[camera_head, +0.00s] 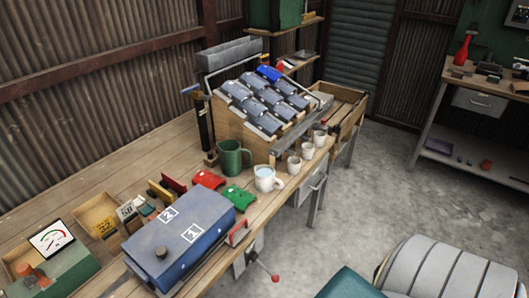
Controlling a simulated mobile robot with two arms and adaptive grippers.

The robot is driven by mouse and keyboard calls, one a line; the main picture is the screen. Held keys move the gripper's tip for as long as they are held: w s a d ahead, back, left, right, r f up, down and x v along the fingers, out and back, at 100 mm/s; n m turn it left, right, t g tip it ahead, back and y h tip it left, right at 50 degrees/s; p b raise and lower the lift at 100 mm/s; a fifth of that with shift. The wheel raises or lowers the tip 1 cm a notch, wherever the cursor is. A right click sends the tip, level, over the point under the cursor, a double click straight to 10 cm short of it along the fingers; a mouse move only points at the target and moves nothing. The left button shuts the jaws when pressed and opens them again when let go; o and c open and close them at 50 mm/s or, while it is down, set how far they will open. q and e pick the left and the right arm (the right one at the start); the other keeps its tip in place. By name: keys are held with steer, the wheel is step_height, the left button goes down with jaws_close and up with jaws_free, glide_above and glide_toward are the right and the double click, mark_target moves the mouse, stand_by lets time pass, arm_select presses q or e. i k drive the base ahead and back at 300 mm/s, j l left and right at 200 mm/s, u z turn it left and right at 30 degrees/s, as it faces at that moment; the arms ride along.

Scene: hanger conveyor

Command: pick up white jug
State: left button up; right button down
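The white jug (265,179) stands upright on the wooden workbench (140,170), near its front edge. It has a handle on its right side and a pale bluish surface shows inside its mouth. A taller green jug (231,158) stands just behind it to the left, apart from it. Neither of my grippers shows in the head view.
Several small pale cups (307,150) line the bench edge to the right of the white jug. Red and green pieces (233,195) and a blue box (180,240) numbered 1 and 2 lie left. A wooden rack (230,123) stands behind. Concrete floor (400,190) is open at right.

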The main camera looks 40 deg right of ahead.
mark_target(264, 174)
steer(key=l+z, duration=0.1)
steer(key=z, duration=1.25)
